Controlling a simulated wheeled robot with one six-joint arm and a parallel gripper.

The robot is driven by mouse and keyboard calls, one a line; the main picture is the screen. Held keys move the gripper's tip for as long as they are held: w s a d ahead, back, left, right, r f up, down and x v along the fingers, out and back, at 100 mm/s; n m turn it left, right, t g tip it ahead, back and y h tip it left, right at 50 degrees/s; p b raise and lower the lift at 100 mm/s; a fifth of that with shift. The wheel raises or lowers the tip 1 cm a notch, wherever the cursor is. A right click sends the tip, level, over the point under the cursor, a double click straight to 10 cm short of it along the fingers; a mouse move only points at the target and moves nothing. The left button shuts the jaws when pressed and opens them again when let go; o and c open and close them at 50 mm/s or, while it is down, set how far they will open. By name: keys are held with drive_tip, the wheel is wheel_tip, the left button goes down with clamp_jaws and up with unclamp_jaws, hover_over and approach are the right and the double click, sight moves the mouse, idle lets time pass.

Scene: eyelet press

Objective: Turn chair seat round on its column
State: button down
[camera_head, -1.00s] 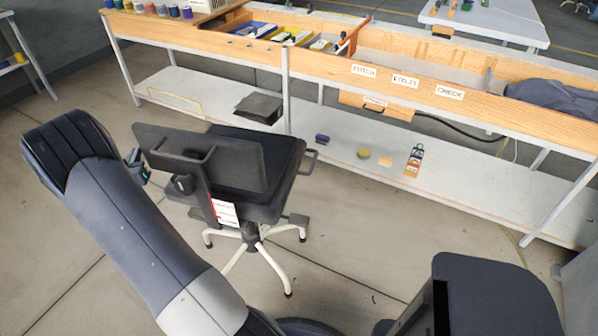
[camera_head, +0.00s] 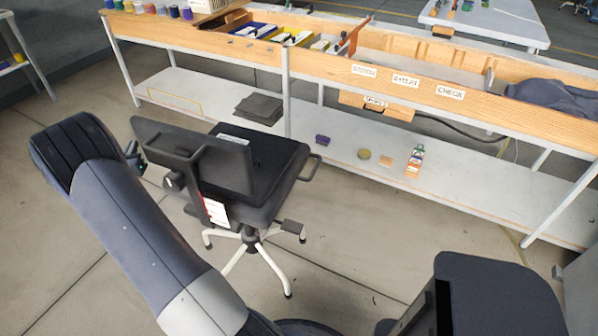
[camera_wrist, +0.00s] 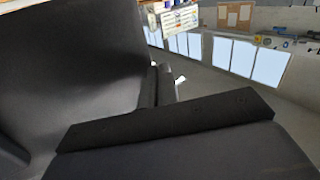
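The office chair has a black seat (camera_head: 268,155), an upright black backrest (camera_head: 228,165) and a dark column on white legs (camera_head: 270,268). The backrest is at the seat's left and shows its rear face, with a bracket and a red-and-white tag (camera_head: 216,211). A loop handle (camera_head: 312,167) sticks out at the seat's right. Dark surfaces, likely chair parts, and a dark bar (camera_wrist: 165,122) fill the wrist view; finger opening is not clear.
A long wooden workbench (camera_head: 330,65) with a grey lower shelf (camera_head: 345,148) stands behind the chair. The shelf holds a dark flat stack (camera_head: 259,108) and small items. Bare floor (camera_head: 400,235) lies to the chair's right.

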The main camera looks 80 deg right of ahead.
drive_tip(key=shift+w+d, duration=0.85)
drive_tip(key=shift+d, duration=0.15)
drive_tip(key=x, duration=0.1)
drive_tip(key=b+x, duration=0.1)
drive_tip(key=x, duration=0.1)
drive_tip(key=shift+w, duration=0.35)
drive_tip(key=shift+x, duration=1.45)
drive_tip(key=shift+w, duration=0.2)
